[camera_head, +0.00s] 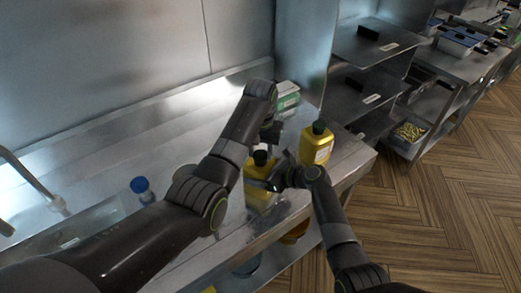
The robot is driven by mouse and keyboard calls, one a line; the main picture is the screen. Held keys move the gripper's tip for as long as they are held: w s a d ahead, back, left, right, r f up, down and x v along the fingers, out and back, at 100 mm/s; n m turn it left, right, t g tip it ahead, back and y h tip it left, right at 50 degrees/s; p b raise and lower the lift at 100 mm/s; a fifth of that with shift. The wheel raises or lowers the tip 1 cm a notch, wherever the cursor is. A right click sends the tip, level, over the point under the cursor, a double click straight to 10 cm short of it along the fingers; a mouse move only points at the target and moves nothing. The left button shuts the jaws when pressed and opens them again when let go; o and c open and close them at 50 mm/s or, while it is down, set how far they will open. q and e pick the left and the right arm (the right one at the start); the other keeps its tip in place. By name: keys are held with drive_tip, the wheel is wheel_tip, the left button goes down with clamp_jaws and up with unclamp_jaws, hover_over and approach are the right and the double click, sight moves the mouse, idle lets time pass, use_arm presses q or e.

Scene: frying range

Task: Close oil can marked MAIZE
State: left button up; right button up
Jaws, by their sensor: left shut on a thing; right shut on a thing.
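A yellow oil can (258,198) with a dark cap (260,157) at its top stands near the counter's front edge. My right gripper (272,183) is shut on this can's body from the right. My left gripper (268,141) reaches down from above at the can's top and is shut on the dark cap; its fingertips are partly hidden. I cannot tell whether the cap is seated or just above the neck. A second yellow oil can (316,147) with a dark green cap stands to the right, apart from both grippers. The lettering on both cans is too small to read.
A green and white box (286,97) stands behind the cans by the steel column. A blue-capped bottle (142,189) stands at the left near the sink. Steel shelves (370,45) rise at the right. The counter's back strip is clear.

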use_arm(q)
drive_tip(key=m, duration=0.4)
drive_tip(key=shift+m, duration=0.3)
drive_tip(key=o, duration=1.2)
drive_tip(key=shift+c, duration=0.2)
drive_tip(key=shift+r, duration=0.1)
wheel_tip(320, 180, up, 7)
drive_tip(key=shift+r, duration=0.15)
use_arm(e)
drive_tip(key=o, duration=1.7)
drive_tip(key=shift+o, duration=0.2)
